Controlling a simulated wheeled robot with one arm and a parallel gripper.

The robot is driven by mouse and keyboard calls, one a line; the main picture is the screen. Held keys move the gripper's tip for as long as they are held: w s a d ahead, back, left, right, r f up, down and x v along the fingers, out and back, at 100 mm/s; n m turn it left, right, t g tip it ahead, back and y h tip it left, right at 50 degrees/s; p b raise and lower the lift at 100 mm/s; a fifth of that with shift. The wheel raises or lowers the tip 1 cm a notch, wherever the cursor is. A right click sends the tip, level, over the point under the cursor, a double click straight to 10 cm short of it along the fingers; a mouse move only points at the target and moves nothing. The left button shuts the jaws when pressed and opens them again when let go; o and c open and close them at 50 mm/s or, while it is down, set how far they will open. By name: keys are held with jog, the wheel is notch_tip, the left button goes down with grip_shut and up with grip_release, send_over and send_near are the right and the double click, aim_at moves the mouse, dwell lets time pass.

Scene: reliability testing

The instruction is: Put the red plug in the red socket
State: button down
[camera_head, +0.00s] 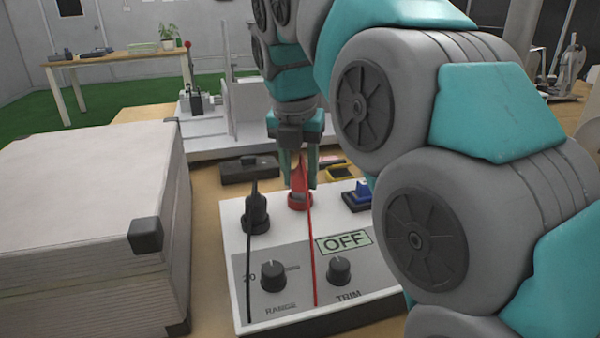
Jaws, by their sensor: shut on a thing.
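The red plug (301,177) is between the fingers of my gripper (299,180), which is shut on it from above. A red cable (312,245) runs from it down across the panel's front. The red socket (300,200) sits on the white panel (230,213) directly below the plug. The plug looks upright and at the socket, but I cannot tell how deep it sits in it. A black plug (256,211) stands in the black socket to the left, with its own black cable. The panel's display (344,243) reads OFF.
RANGE (273,276) and TRIM (339,271) knobs are at the panel's front. A blue part (361,192) is at its right. A large pale box (85,220) stands close on the left. A black item (249,168) and a yellow-black one (340,173) lie behind.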

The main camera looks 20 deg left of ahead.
jog(key=shift+f, duration=0.55)
jog(key=c, duration=0.7)
grip_release()
jog(key=shift+c, duration=0.2)
